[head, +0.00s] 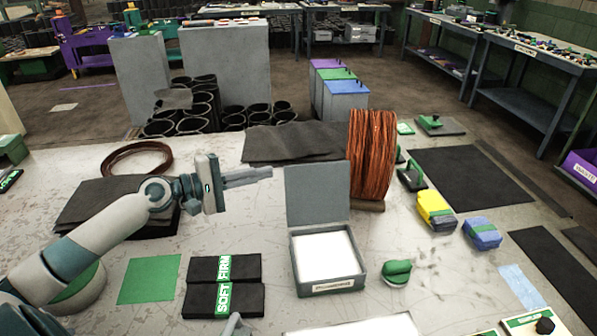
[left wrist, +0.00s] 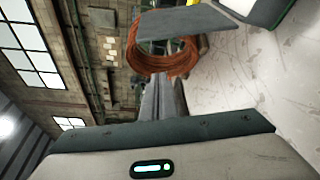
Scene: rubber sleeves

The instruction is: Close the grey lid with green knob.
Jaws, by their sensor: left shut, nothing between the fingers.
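The grey lid (head: 318,194) stands open, roughly upright, at the back edge of a grey box (head: 360,273). The box has a white inside and a label on its front. No green knob shows on the side of the lid facing me; its far side is hidden. My left gripper (head: 262,174) is shut and empty, held above the table to the left of the lid and apart from it. In the left wrist view my shut fingers (left wrist: 172,98) point toward a copper coil, with the grey lid (left wrist: 185,22) near the top.
The copper wire coil (head: 371,155) stands behind and right of the lid. A green object (head: 397,272) lies right of the box. Black SOFT and FIRM blocks (head: 238,300) and a green sheet (head: 149,279) lie to the left. Dark mats (head: 468,175) lie on the right.

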